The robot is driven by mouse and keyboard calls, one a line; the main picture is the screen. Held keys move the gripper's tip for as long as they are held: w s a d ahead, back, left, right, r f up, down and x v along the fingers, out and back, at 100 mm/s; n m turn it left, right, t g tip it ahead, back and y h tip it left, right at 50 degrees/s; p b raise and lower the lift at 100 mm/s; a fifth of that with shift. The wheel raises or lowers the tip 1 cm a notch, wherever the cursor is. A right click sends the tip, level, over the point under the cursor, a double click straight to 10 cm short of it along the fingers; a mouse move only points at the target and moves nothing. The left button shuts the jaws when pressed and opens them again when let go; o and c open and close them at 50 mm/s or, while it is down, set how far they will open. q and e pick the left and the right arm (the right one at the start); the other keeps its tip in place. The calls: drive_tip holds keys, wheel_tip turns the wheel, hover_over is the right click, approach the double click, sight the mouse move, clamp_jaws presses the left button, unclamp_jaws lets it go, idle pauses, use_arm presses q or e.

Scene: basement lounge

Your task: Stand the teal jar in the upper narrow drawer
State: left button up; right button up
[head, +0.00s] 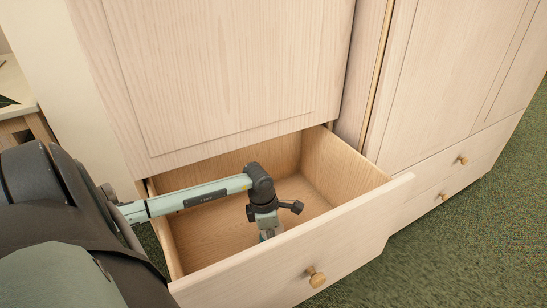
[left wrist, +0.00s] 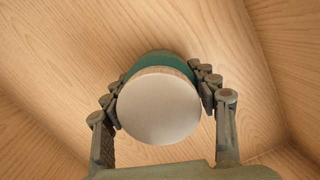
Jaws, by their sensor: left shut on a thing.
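An open drawer (head: 345,245) of pale wood with a round brass knob stands pulled out below a tall cabinet door in the head view. My left gripper (head: 268,232) reaches down inside it, its lower end partly hidden by the drawer front. In the left wrist view my left gripper (left wrist: 158,85) is shut on the teal jar (left wrist: 155,62), its fingers on both sides. The jar's round whitish end (left wrist: 158,108) faces the camera. Wood-grained drawer surfaces lie behind the jar. I cannot tell whether the jar touches the drawer floor. My right gripper is out of view.
The drawer floor (head: 300,193) around the gripper looks bare. The cabinet door (head: 220,70) rises just above the drawer's back. Shut drawers with brass knobs (head: 463,160) are to the right. Green carpet (head: 460,245) is clear in front. A pale shelf (head: 12,90) is at far left.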

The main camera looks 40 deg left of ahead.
use_arm(q)
drive_tip(key=shift+f, duration=0.65)
drive_tip(key=shift+f, duration=0.1)
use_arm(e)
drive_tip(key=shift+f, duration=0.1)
use_arm(q)
drive_tip(key=o, duration=1.3)
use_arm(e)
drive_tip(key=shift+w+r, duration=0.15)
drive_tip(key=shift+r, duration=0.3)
use_arm(q)
drive_tip(key=r, duration=0.4)
drive_tip(key=s+r, duration=0.1)
drive_tip(key=r, duration=0.3)
drive_tip(key=a+r, duration=0.1)
drive_tip(key=r, duration=0.3)
drive_tip(key=shift+s+p, duration=0.25)
drive_tip(key=shift+p, duration=0.05)
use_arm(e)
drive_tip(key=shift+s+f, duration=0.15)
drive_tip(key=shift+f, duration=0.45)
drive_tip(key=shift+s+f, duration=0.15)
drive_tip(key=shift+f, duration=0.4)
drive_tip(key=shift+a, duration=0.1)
